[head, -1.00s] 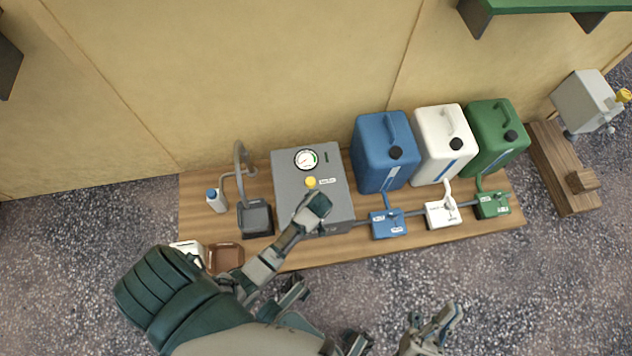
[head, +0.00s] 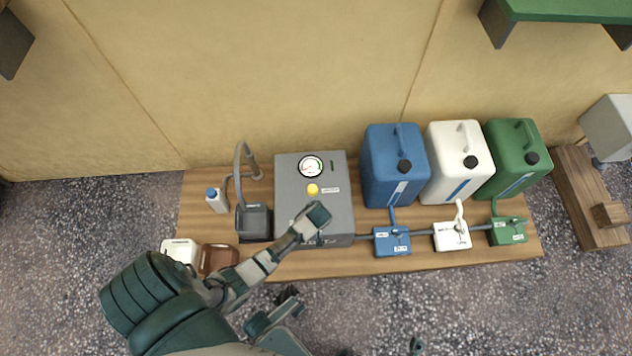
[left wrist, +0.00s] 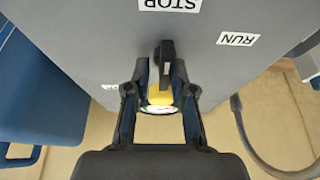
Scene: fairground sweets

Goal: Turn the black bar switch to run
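The black bar switch (left wrist: 167,62) shows in the left wrist view on the front of the grey control box (head: 338,212). Its bar stands upright in that picture, with its upper end toward the STOP label (left wrist: 170,4). The RUN label (left wrist: 238,39) is to the upper right. My left gripper (left wrist: 160,72) is open, with one finger on each side of the bar; the right finger is very close to it, and I cannot tell if they touch. In the head view my left gripper (head: 319,233) hides the switch. Only a small tip of my right gripper (head: 417,345) shows at the bottom edge.
A yellow knob (head: 313,189) and a gauge (head: 311,166) are on the box top. Blue (head: 380,165), white (head: 445,160) and green (head: 508,160) canisters stand to the right.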

